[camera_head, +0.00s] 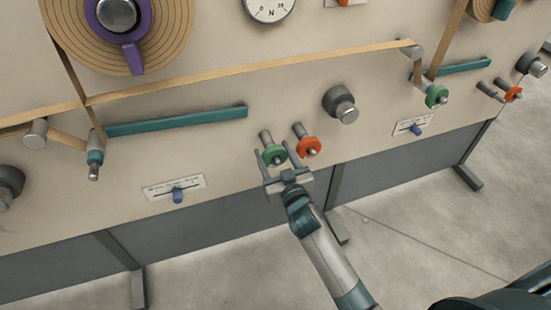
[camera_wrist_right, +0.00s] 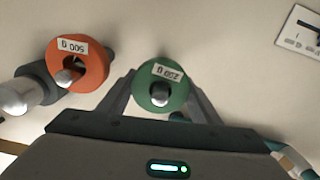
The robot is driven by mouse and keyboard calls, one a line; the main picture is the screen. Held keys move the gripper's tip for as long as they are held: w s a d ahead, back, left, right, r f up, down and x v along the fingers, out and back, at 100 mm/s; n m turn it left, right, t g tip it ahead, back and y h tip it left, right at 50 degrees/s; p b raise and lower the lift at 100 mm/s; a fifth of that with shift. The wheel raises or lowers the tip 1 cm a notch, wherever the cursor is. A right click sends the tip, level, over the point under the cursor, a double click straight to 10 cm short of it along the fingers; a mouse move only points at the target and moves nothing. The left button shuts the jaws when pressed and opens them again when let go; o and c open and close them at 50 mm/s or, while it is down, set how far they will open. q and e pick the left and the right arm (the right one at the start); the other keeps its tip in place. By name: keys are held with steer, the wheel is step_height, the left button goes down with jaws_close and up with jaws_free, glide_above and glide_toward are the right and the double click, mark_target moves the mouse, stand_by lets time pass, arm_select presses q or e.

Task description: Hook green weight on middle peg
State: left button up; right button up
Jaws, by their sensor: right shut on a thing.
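A green weight (camera_head: 274,155) hangs on a grey peg (camera_head: 265,137) low on the panel, left of an orange weight. In the right wrist view this green weight (camera_wrist_right: 173,73) carries an upside-down 250 G label, and a peg end (camera_wrist_right: 160,96) shows in its hole. My right gripper (camera_head: 275,162) is shut on the green weight, one finger on each side. My left gripper is not in view.
The orange weight (camera_head: 308,146), marked 500 G in the right wrist view (camera_wrist_right: 80,65), hangs close beside the held one. A silver knob (camera_head: 343,107) is up and right. A teal bar (camera_head: 178,121) lies left. Another orange weight (camera_head: 514,94) is far right.

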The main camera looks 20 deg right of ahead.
steer(key=shift+w+f, duration=0.1)
steer(key=shift+w, duration=0.05)
stand_by(0.3)
steer(key=o, duration=2)
steer(key=shift+c, duration=0.2)
steer(key=shift+f, duration=0.1)
steer(key=s, duration=1.7)
steer(key=shift+s+d, duration=0.2)
steer(key=shift+d, duration=0.1)
